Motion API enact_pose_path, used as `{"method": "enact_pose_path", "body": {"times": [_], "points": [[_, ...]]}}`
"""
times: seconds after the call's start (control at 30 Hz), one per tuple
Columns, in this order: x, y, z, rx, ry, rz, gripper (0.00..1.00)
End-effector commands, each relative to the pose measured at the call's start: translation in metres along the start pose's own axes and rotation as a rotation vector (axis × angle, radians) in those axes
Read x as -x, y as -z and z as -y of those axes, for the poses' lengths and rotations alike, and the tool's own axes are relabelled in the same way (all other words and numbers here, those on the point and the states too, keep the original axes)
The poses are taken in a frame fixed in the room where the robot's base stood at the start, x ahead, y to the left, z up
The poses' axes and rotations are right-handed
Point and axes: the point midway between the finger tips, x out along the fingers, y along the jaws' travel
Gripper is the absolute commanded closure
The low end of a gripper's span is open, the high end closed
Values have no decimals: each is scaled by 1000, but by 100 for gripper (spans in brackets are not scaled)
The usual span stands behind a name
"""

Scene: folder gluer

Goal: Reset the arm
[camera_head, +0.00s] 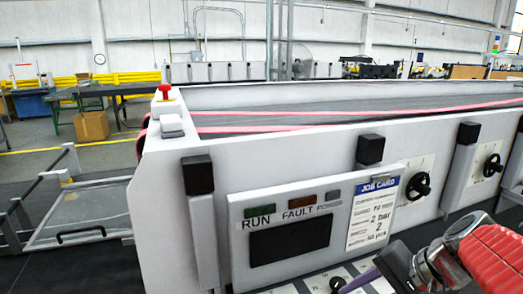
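My arm reaches in from the bottom right corner, with a red ribbed part and metal fittings. At its end, the dark part of my gripper (392,268) is low in front of the machine's panel, right of the screen and just below the job card (372,213). A thin purple piece (362,280) shows beside the gripper; I cannot tell whether it is held. The fingertips are not clear, so I cannot tell whether the gripper is open or shut.
The folder gluer's white side wall (290,155) fills the middle, with a control panel (262,212), black handwheels (418,186) and black blocks sticking out. A red button (165,91) tops the left corner. A cardboard box (91,126) lies farther back.

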Motion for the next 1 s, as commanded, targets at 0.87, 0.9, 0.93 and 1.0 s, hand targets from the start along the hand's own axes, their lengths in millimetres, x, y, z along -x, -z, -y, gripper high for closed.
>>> {"method": "enact_pose_path", "body": {"times": [0.87,0.9,0.93,1.0], "points": [[1,-87,-30,934,-385,-320,55],[1,-87,-30,938,-387,-322,55],[1,-87,-30,938,-387,-322,55],[1,-87,-30,937,-387,-321,55]]}}
